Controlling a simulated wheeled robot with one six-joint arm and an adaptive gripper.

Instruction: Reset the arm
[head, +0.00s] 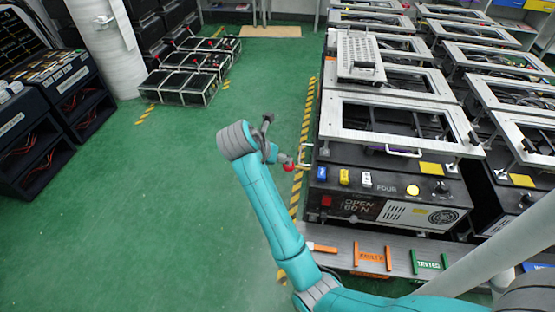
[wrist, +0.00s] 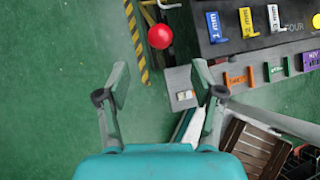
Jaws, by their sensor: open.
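My teal arm reaches up from the bottom of the head view, and my gripper (head: 276,139) is in the air left of the fixture marked FOUR (head: 385,189). In the wrist view my gripper (wrist: 160,80) has its two grey fingers spread apart with nothing between them. A red ball knob (head: 288,167) is close by the gripper at the fixture's left side, with a pale rod beside it. In the wrist view the knob (wrist: 160,37) lies beyond the fingertips, roughly in line with the gap. I cannot tell its distance from the fingers.
The fixture's front has blue, yellow and white tabs and an OPEN 60 N display (head: 358,207). A grey ledge (head: 340,243) with orange and green brackets runs below. More fixtures stand behind and right. Black crates (head: 180,85) stand far left.

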